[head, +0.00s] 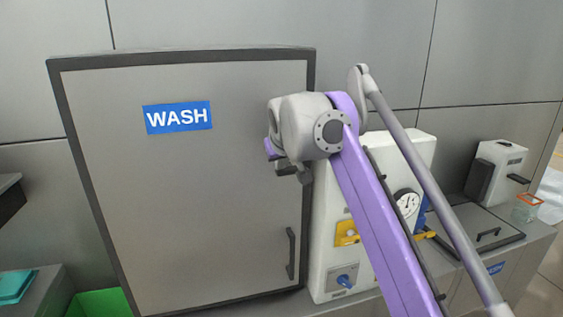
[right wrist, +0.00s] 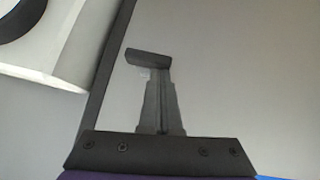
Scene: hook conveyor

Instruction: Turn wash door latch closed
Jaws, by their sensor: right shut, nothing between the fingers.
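The wash door (head: 200,200) is a large grey panel with a dark frame and a blue WASH sign (head: 178,117). It looks shut or nearly so; I cannot tell exactly. My right gripper (head: 288,167) is in front of the door's right edge, at mid height. In the right wrist view its narrow fingers (right wrist: 160,95) are shut with nothing between them. A short dark bar (right wrist: 148,58) shows at their tips, near the dark door frame. It may be the latch, and I cannot tell whether the fingers touch it. My left gripper is not in view.
A vertical dark handle (head: 290,253) is low on the door. A white machine with a gauge (head: 407,203) and blue knob (head: 345,281) stands right of the door, partly behind my right arm. A green bin (head: 100,303) is at lower left.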

